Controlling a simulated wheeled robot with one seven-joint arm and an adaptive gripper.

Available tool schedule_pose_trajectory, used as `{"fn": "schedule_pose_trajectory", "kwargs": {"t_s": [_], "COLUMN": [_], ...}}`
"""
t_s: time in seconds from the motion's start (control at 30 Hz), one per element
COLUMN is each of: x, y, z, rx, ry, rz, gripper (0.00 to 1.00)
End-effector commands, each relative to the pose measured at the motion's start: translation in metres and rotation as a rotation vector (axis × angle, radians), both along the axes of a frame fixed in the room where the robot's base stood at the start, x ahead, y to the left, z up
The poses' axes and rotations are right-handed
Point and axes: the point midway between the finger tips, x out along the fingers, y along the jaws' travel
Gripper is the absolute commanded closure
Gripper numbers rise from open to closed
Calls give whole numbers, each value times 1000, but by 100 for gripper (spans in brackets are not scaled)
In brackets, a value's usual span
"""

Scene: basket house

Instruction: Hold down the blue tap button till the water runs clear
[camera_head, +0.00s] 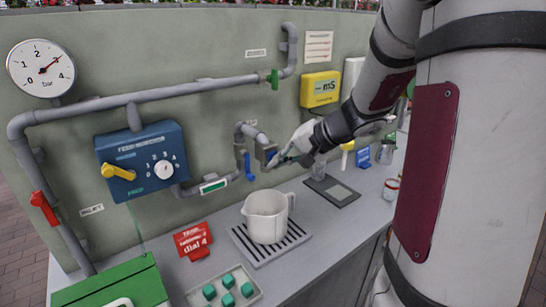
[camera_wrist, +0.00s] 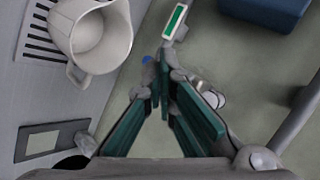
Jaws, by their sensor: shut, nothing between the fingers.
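The grey tap (camera_head: 250,130) comes out of the wall panel above a white jug (camera_head: 266,218), which stands upright on a slatted drain grate (camera_head: 243,240). A blue part (camera_head: 250,167) hangs at the tap. A small round blue part (camera_wrist: 147,59), perhaps the button, shows in the wrist view, partly hidden beside my fingertips. My gripper (camera_head: 274,161) is shut and empty, its tips close to the tap head. The teal fingers (camera_wrist: 163,72) meet at their tips in the wrist view. I cannot tell whether they touch the button. No water stream can be made out.
A blue box with a dial (camera_head: 142,162) and a pressure gauge (camera_head: 41,69) are on the left. A red sign (camera_head: 193,241) and a tray of teal cubes (camera_head: 222,290) stand in front. A yellow meter (camera_head: 320,89) hangs behind my arm. A dark scale (camera_head: 331,191) lies right of the jug.

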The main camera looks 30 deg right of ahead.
Motion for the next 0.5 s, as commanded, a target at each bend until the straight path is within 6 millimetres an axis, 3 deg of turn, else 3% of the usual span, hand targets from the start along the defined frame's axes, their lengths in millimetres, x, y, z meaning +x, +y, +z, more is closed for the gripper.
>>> {"fn": "schedule_pose_trajectory", "kwargs": {"t_s": [0.5], "x": [5], "y": [0], "z": [0], "rx": [0], "ry": [0], "rz": [0], "gripper": [100]}}
